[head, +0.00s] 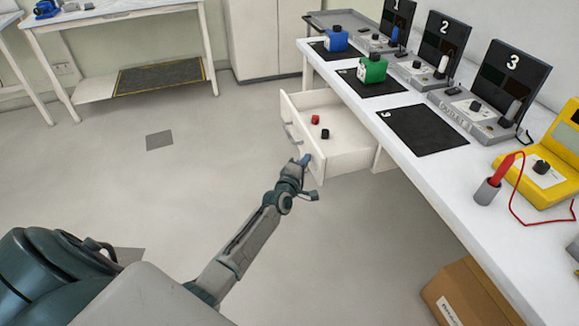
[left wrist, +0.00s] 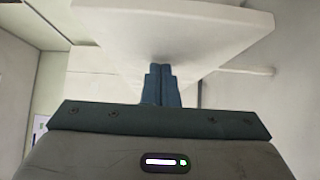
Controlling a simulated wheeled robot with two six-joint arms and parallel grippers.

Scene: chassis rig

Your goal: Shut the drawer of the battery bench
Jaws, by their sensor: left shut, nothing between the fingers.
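The white drawer (head: 340,158) of the battery bench (head: 440,180) stands pulled out from under the bench top in the head view. A small red object (head: 315,119) and a small black object (head: 325,134) lie inside it. Its front has a grey handle (head: 292,134). My left gripper (head: 304,160) is at the near end of the drawer front, with its fingers shut and nothing between them. In the left wrist view the shut fingertips (left wrist: 161,70) are up against or very near a white panel (left wrist: 170,30); I cannot tell whether they touch. My right gripper is not in view.
On the bench top are a blue battery (head: 336,40), a green battery (head: 372,69), black mats (head: 422,130), numbered testers (head: 495,90) and a yellow meter (head: 550,165). A cardboard box (head: 468,292) stands below the bench. The floor left of the drawer is clear.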

